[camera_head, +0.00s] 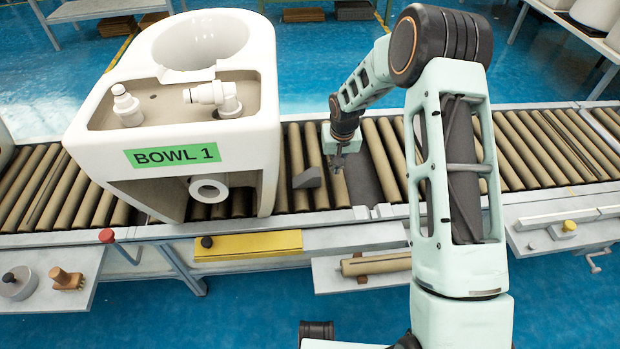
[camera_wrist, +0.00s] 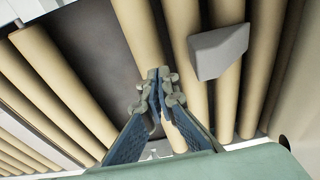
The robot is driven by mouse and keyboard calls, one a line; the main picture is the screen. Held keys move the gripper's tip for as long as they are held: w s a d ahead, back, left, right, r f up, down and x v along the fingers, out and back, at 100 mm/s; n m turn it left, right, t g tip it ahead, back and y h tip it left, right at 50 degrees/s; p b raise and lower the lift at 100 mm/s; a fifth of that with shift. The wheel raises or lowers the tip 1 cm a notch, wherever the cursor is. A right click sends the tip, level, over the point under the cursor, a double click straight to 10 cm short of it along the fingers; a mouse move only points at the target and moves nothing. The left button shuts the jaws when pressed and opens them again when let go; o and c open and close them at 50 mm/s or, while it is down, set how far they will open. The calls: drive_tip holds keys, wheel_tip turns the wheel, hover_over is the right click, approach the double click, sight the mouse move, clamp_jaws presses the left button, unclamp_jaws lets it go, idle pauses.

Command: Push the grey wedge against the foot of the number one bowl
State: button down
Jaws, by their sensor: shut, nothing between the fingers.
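The number one bowl (camera_head: 185,110) is a white toilet with a green "BOWL 1" label, standing upright on the conveyor rollers at the left. The grey wedge (camera_head: 308,178) lies on the rollers to the right of the bowl's foot (camera_head: 265,195), with a small gap between them. My gripper (camera_head: 337,168) is shut and empty, low over the rollers just right of the wedge. In the wrist view the gripper (camera_wrist: 158,80) points down at the rollers, and the wedge (camera_wrist: 218,52) is to its right.
A dark flat plate (camera_head: 360,175) fills a gap in the rollers right of my gripper. A yellow block (camera_head: 248,246) is on the conveyor's front edge. A shelf with a brown roller (camera_head: 375,264) hangs in front. The rollers (camera_head: 545,150) farther right are clear.

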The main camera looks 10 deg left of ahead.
sight(318, 172)
drive_tip(key=shift+f+b, duration=1.4)
drive_tip(key=shift+f, duration=0.6)
drive_tip(key=shift+r, duration=0.25)
drive_tip(key=shift+s+a+b, duration=0.2)
drive_tip(key=shift+a+b, duration=0.05)
drive_tip(key=shift+a, duration=0.75)
drive_tip(key=shift+s+a+b, duration=0.2)
drive_tip(key=shift+a, duration=0.8)
drive_tip(key=shift+s+a+b, duration=0.2)
drive_tip(key=shift+a+b, duration=0.05)
drive_tip(key=shift+a, duration=0.75)
idle(1.6)
drive_tip(key=shift+d, duration=0.2)
drive_tip(key=shift+w+d, duration=0.1)
drive_tip(key=shift+d, duration=0.15)
drive_tip(key=shift+w, duration=0.2)
idle(0.5)
